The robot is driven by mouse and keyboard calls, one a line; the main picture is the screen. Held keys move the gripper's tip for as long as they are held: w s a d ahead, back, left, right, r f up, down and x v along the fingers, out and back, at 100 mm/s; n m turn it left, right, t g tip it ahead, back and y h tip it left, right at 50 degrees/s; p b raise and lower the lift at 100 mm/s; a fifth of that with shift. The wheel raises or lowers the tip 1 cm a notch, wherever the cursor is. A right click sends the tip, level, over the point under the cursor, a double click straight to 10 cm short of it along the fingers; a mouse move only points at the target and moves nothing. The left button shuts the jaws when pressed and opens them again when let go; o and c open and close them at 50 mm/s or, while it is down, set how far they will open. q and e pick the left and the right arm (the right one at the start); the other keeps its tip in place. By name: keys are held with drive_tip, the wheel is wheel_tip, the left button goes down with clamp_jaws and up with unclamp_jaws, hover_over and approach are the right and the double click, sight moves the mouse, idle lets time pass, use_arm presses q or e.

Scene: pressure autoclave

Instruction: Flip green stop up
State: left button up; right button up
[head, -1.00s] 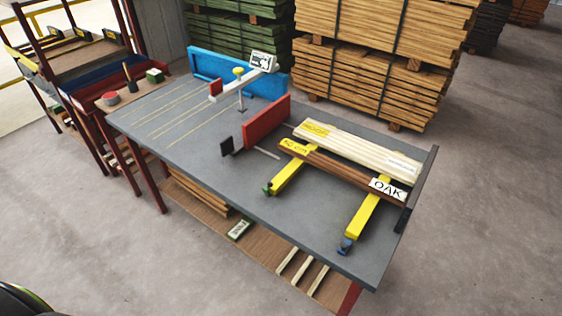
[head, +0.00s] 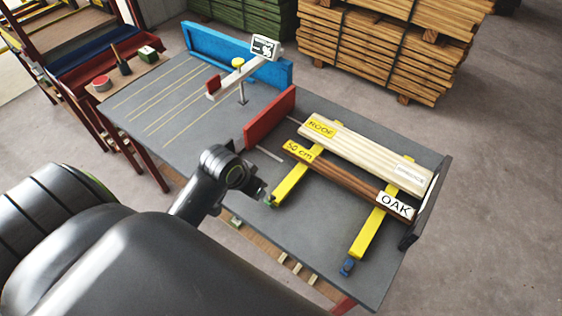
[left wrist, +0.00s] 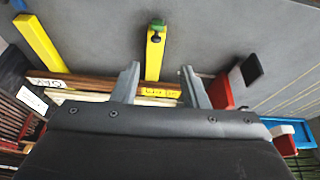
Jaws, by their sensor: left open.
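The green stop (head: 270,201) is a small piece at the near end of the left yellow rail (head: 294,180) on the grey table. In the left wrist view the green stop (left wrist: 157,24) is at the top, with a dark knob beside it at the rail's end. My left gripper (left wrist: 160,84) is open and empty, its two grey fingers either side of the yellow rail in that view, apart from the stop. In the head view my left arm covers the area just left of the stop, and its fingertips cannot be made out. My right gripper is not in view.
A blue stop (head: 347,266) ends the right yellow rail (head: 368,232). A brown board labelled OAK (head: 350,183) and pale boards (head: 365,155) lie across the rails. A red fence (head: 270,117) stands left of them. A measuring arm (head: 235,77) is further back.

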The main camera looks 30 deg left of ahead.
use_arm(q)
wheel_tip(320, 180, up, 2)
drive_tip(key=p, duration=0.1)
approach(272, 196)
drive_tip(key=x, duration=0.6)
drive_tip(key=shift+d, duration=0.1)
drive_tip(key=shift+p+x, duration=0.4)
drive_tip(key=shift+x, duration=0.9)
clamp_jaws()
